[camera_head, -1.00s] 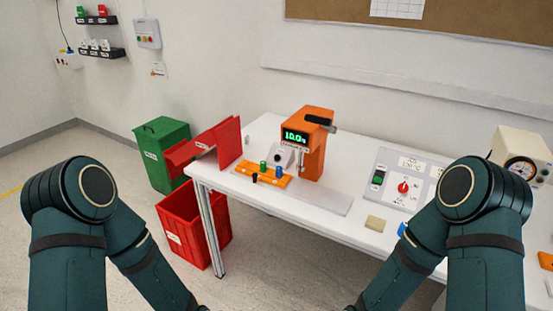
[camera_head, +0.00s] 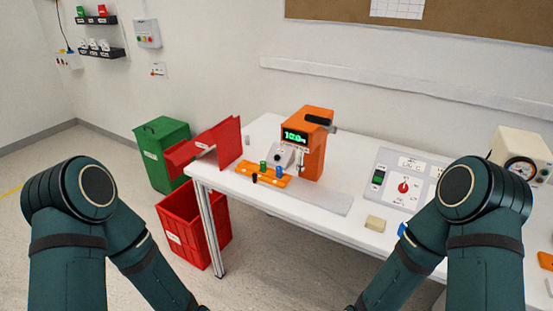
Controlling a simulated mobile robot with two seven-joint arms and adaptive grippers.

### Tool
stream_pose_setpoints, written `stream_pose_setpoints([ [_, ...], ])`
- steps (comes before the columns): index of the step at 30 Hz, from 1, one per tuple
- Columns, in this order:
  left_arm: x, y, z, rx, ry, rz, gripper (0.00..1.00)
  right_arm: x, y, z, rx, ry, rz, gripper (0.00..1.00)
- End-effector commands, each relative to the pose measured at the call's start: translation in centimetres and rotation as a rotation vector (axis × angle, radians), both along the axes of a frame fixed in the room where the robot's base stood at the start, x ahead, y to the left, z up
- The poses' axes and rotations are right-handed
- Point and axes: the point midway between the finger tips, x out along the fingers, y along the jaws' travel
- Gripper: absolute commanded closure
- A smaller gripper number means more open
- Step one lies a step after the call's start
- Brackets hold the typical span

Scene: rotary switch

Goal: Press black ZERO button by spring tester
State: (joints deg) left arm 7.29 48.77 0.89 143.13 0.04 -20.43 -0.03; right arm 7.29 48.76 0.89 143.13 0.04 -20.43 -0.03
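The orange spring tester (camera_head: 316,150) stands on the white table and shows green digits on its dark display (camera_head: 295,136). A small grey sloped box (camera_head: 281,155) with a dark round spot sits in front of it; I cannot read a ZERO label. An orange strip (camera_head: 270,181) in front carries small black (camera_head: 254,178), green (camera_head: 263,167) and blue (camera_head: 279,172) pieces. Which dark part is the ZERO button I cannot tell. My two arms reach down at the left and right of the picture. Both grippers are outside the view.
A red angled chute (camera_head: 205,150) is at the table's left end, above a red crate (camera_head: 182,231) and beside a green bin (camera_head: 162,155).

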Motion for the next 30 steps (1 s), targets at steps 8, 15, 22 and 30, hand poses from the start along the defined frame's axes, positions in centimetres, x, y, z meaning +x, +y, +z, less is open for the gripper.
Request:
stream_pose_setpoints([
  [8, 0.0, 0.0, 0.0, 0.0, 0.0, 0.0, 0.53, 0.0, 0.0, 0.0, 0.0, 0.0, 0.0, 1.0],
  [15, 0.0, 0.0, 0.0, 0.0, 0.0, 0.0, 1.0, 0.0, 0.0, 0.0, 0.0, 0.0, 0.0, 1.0],
  [22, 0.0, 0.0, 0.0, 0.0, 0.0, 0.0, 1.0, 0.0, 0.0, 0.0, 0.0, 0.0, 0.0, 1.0],
  [30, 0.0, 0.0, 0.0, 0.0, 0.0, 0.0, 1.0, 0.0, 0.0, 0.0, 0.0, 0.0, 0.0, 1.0],
])
